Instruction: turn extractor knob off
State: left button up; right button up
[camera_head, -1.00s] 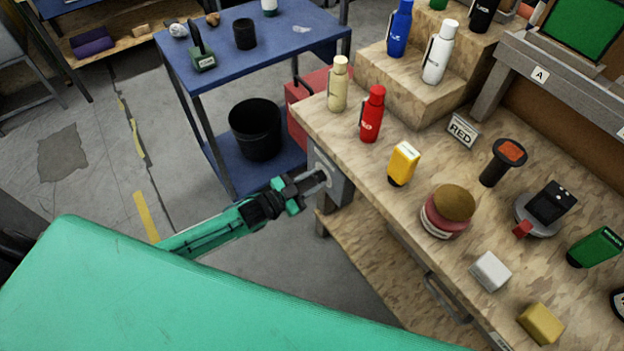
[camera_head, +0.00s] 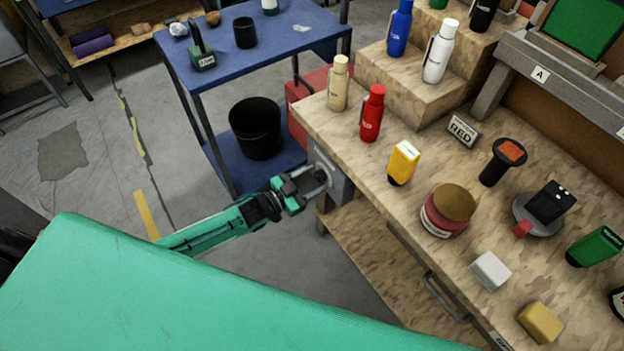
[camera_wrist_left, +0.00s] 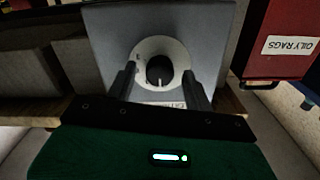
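The extractor knob (camera_wrist_left: 159,70) is dark and round on a pale dial plate, on the front of a grey box (camera_wrist_left: 105,35). The box also shows at the workbench's left end in the head view (camera_head: 341,184). My left gripper (camera_head: 312,182) is at the box's face, its green arm reaching in from the left. In the left wrist view, the gripper (camera_wrist_left: 160,84) has its two dark fingers apart, one on each side of the knob, with visible gaps. A label below the dial is partly hidden. My right gripper is not in view.
The workbench (camera_head: 375,205) holds a red bottle (camera_head: 372,114), a yellow container (camera_head: 403,163) and a brown-lidded jar (camera_head: 447,211). A blue cart (camera_head: 285,50) with a black bin (camera_head: 256,128) stands behind the gripper. A red box labelled OILY RAGS (camera_wrist_left: 283,40) is beside the grey box.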

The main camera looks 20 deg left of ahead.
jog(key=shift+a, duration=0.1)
pick_arm(q)
jog(key=shift+s+a, duration=0.1)
jog(key=shift+s, duration=0.05)
jog(key=b+v, duration=0.1)
jog(key=v, duration=1.2)
jog(key=shift+s+a, duration=0.15)
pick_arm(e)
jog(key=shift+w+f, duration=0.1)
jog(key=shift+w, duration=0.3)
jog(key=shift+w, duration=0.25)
